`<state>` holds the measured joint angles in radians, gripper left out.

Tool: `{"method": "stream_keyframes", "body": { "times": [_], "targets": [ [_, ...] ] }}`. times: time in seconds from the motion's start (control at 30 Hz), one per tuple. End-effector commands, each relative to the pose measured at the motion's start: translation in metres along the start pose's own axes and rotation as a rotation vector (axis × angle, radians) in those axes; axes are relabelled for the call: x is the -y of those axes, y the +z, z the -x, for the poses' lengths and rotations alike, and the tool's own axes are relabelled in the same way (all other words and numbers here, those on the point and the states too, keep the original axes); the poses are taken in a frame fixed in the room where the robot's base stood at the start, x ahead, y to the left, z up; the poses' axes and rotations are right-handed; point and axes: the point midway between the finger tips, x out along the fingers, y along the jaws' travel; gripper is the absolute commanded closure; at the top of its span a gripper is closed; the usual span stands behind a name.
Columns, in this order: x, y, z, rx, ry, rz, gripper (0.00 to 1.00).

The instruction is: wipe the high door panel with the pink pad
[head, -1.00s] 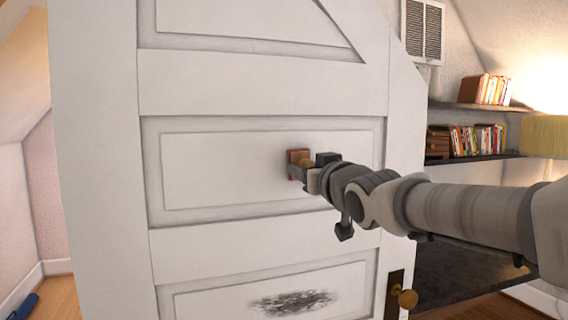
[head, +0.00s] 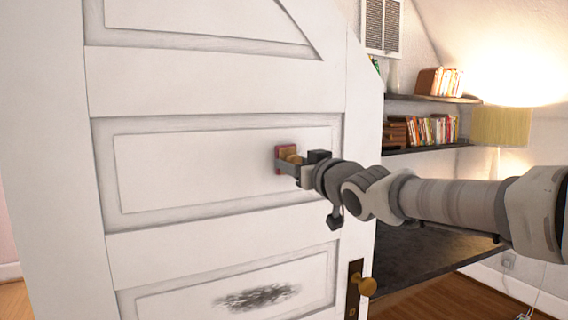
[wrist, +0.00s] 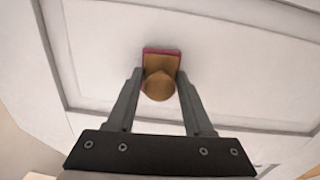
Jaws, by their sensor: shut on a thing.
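The white door fills the left and middle of the head view, with a high recessed panel (head: 200,165) that looks clean. The pink pad (head: 280,152) is small, with a rounded tan knob on its back. My gripper (head: 297,163) is shut on that knob and holds the pad at the right part of the high panel. In the wrist view the pad (wrist: 161,51) lies flat at the panel face, between my fingertips (wrist: 159,76); whether it presses on the panel I cannot tell. A dark scribbled smudge (head: 257,297) marks the lower panel.
A brass doorknob (head: 366,286) sits on the door's right edge below my arm. Behind the door at right are shelves with books (head: 432,130), a yellow lampshade (head: 500,127) and a wall vent (head: 382,25). Wood floor shows at lower right.

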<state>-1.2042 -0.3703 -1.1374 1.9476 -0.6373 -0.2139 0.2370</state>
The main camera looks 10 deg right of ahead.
Motion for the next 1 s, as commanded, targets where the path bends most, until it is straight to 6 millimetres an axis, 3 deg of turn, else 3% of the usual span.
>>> {"method": "stream_keyframes", "body": {
  "times": [0.37,0.7,1.0],
  "targets": [
    [-0.017,0.0,0.0,-0.002,-0.002,-0.003,1.0],
    [-0.045,0.002,-0.002,-0.002,-0.002,-0.002,1.0],
    [-0.047,0.005,-0.004,0.0,0.0,0.001,1.0]
  ]
}}
